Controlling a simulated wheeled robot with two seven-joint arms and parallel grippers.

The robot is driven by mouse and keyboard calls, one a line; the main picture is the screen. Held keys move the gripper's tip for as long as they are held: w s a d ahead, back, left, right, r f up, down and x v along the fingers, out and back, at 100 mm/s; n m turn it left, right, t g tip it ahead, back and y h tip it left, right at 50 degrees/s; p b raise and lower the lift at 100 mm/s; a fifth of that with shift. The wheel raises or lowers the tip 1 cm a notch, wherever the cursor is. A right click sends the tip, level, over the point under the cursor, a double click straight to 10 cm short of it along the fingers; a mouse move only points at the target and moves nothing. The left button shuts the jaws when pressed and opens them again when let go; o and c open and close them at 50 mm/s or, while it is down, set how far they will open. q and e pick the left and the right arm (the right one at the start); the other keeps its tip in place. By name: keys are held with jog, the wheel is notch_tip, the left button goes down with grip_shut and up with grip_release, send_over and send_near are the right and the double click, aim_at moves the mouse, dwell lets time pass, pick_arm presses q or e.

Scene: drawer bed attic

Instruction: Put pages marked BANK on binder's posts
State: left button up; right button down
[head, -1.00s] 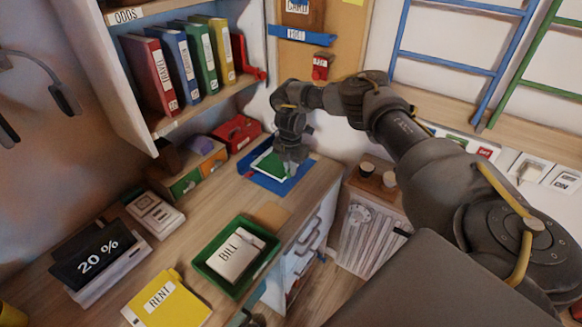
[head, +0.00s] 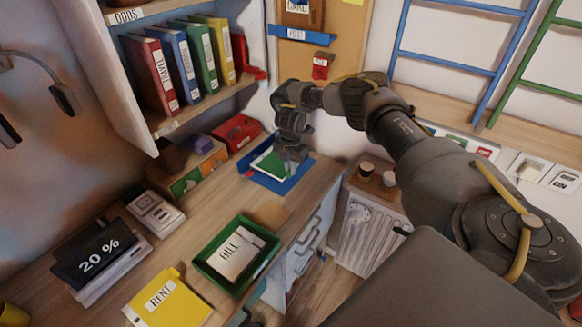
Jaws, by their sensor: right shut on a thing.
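My right gripper (head: 289,162) is at the back of the desk, shut on a green-and-white page (head: 268,164). The page is over a blue open binder or tray (head: 259,180); I cannot tell whether it touches it. The posts are too small or hidden by the gripper and page. No BANK label can be read on the page. My left gripper is not in view.
A green tray (head: 203,263) holds a BILL sheet (head: 236,256). A yellow RENT folder (head: 176,306) and a 20 % display (head: 93,254) are at the front left. Binders (head: 208,58) stand on the shelf. A red box (head: 238,132) is behind.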

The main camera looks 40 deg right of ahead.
jog(key=shift+f+b, duration=1.3)
jog(key=shift+f, duration=0.9)
jog(key=c, duration=1.4)
grip_release()
notch_tip(320, 180, up, 10)
jog(key=shift+f+b, duration=0.1)
jog(key=shift+b, duration=0.25)
jog(key=shift+r, duration=0.55)
